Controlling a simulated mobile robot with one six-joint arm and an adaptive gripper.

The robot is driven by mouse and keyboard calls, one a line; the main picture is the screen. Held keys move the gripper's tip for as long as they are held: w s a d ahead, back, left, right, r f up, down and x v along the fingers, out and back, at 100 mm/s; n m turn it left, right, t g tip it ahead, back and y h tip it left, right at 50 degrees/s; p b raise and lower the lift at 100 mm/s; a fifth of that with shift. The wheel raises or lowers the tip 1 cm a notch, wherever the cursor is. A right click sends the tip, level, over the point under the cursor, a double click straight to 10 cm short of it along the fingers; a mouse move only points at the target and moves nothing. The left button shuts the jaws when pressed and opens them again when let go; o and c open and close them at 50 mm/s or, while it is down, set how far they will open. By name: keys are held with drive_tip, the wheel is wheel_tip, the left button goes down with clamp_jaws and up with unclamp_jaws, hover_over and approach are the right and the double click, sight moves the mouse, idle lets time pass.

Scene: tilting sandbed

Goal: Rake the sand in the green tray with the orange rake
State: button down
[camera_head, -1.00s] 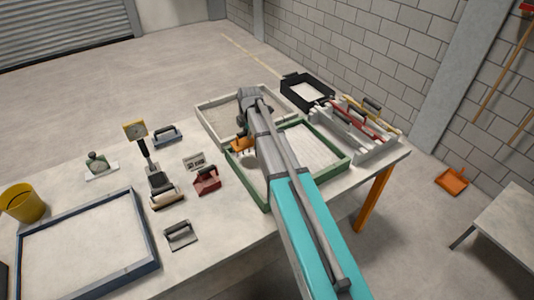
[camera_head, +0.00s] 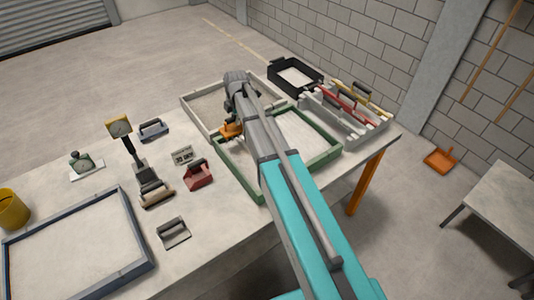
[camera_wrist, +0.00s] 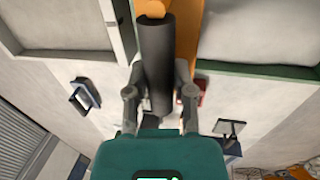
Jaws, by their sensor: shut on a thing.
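The green tray (camera_head: 322,161) lies on the table with pale sand (camera_head: 312,136) inside; my arm hides its middle. Its green rim (camera_wrist: 262,70) also shows at the right in the wrist view. The orange rake (camera_head: 231,129) is at the tray's far left corner, beside the neighbouring pale tray. My gripper (camera_head: 238,108) is mostly hidden behind my wrist. In the wrist view, my gripper (camera_wrist: 160,92) is shut on the rake's dark round handle (camera_wrist: 156,55), with orange parts beyond it. Whether the rake touches sand cannot be told.
The pale tray (camera_head: 194,115) adjoins the green tray at the back. A black bin (camera_head: 275,80) and a tool rack (camera_head: 352,131) stand to the right.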

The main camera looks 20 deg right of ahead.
drive_tip(key=s+d, duration=0.3)
drive_tip(key=s, duration=0.7)
drive_tip(key=s+d, duration=0.3)
drive_tip(key=s, duration=0.8)
drive_tip(key=shift+d, duration=0.2)
drive_tip(key=shift+s+f, duration=0.1)
wheel_tip(320, 180, down, 8)
drive_tip(key=b, duration=0.8)
drive_tip(key=shift+r, duration=0.2)
drive_tip(key=shift+w+a, duration=1.15)
drive_tip(key=shift+w, duration=2.45)
drive_tip(key=shift+w+a, duration=1.2)
drive_tip(key=shift+w, duration=2.45)
drive_tip(key=shift+w+a, duration=1.15)
drive_tip(key=shift+w, duration=2.45)
wheel_tip(320, 180, up, 8)
drive_tip(key=p, duration=0.8)
wheel_tip(320, 180, up, 4)
drive_tip(key=p, duration=0.4)
